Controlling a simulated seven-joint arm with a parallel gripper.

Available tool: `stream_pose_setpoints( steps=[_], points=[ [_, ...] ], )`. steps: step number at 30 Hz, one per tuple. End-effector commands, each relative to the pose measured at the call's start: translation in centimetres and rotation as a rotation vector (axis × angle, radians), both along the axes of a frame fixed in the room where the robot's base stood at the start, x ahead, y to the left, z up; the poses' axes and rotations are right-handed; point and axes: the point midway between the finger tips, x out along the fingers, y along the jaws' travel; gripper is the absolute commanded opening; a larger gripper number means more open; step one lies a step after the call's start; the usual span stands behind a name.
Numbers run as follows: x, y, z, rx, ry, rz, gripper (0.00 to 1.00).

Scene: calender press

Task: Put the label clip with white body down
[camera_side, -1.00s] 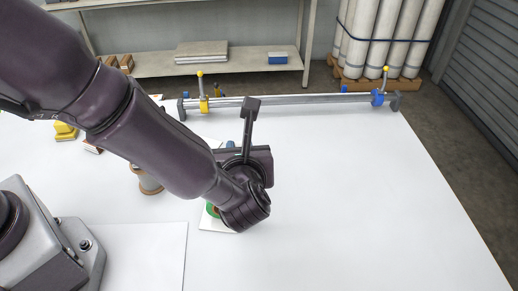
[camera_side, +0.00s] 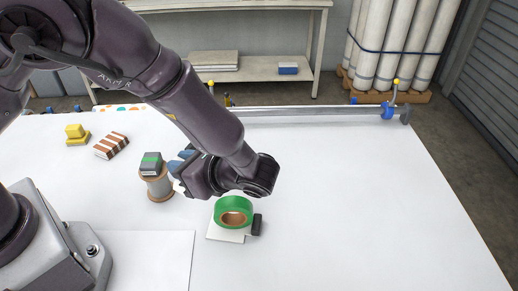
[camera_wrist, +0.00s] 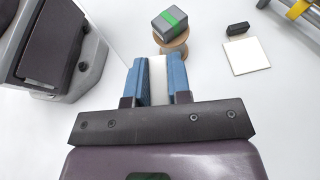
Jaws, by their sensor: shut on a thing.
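My gripper (camera_wrist: 158,82) has two blue fingers shut on a narrow white piece (camera_wrist: 158,68), which I take to be the white-bodied label clip. Most of the piece is hidden between the fingers. In the side view my gripper (camera_side: 182,163) points left, beside a wooden spool (camera_side: 159,188); the held clip cannot be made out there. A grey block with a green band (camera_side: 151,164) sits on top of the spool. Both also show ahead of the fingertips in the wrist view, the block (camera_wrist: 170,20) on the spool (camera_wrist: 172,44).
A green tape roll (camera_side: 233,212) rests on a white pad near a dark block (camera_side: 257,225). Another white square (camera_wrist: 247,57) lies beside a black block (camera_wrist: 238,28). A striped block (camera_side: 111,146) and yellow piece (camera_side: 76,134) lie left. The table's right side is clear.

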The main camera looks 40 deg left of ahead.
Motion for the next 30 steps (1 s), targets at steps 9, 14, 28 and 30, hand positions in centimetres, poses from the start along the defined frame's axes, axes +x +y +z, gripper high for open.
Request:
stream_pose_setpoints(
  steps=[9,14,28,30],
  points=[
    [-4.9,-1.0,-2.1,0.000,0.003,1.032,0.00],
    [-4.6,-3.0,-1.5,0.000,0.002,1.553,0.00],
    [5.9,-1.8,3.4,0.005,-0.006,3.036,0.00],
    [7.6,-0.5,4.1,-0.003,0.006,-3.078,0.00]
  ],
)
